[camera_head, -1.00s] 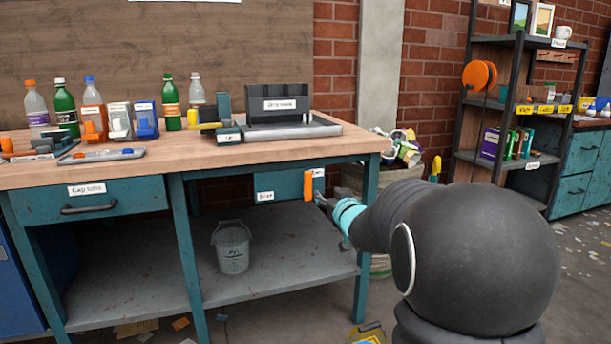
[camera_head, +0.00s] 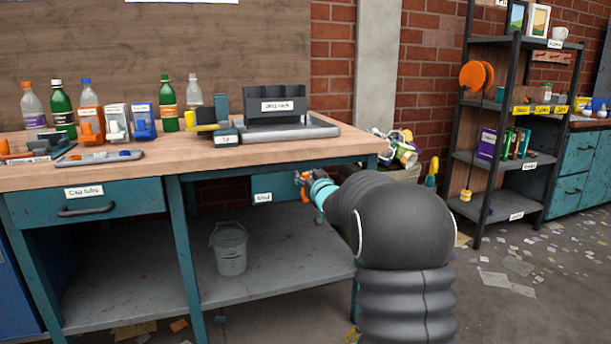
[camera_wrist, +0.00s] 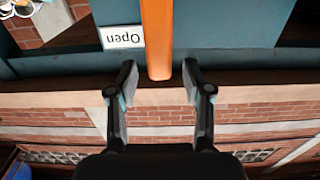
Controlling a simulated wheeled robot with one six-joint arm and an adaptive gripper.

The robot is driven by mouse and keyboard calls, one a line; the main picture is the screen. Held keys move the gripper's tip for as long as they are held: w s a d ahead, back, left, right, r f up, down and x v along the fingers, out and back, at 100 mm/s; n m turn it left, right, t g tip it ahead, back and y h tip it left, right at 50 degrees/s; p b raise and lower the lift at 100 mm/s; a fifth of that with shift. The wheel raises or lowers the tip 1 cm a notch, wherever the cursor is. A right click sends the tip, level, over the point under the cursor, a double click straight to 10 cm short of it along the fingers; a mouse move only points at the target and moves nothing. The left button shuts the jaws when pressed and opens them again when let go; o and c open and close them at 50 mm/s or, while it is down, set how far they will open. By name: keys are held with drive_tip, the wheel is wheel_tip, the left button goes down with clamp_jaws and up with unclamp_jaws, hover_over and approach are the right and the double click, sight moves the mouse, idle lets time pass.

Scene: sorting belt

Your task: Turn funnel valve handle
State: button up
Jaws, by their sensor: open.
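The valve handle is an orange bar; in the wrist view the orange handle (camera_wrist: 157,35) runs straight down from the top edge. Its end lies between the tips of my gripper (camera_wrist: 159,73), with a gap on each side. The gripper is open; I cannot tell whether the handle is at fingertip depth. In the head view a little of the orange handle (camera_head: 304,196) shows by my gripper (camera_head: 306,181), under the bench top. A label reading "Open" (camera_wrist: 123,37) appears upside down left of the handle in the wrist view. A "Shut" label (camera_head: 262,198) is on the teal panel.
The wooden bench top (camera_head: 200,150) overhangs the handle and carries bottles, small bins and a dark rack (camera_head: 275,105). A grey bucket (camera_head: 230,248) stands on the lower shelf. A dark shelving unit (camera_head: 510,120) stands at right. The floor right of my arm is open, with scraps.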

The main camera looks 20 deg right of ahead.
drive_tip(key=shift+w, duration=0.8)
clamp_jaws()
drive_tip(key=shift+a, duration=0.2)
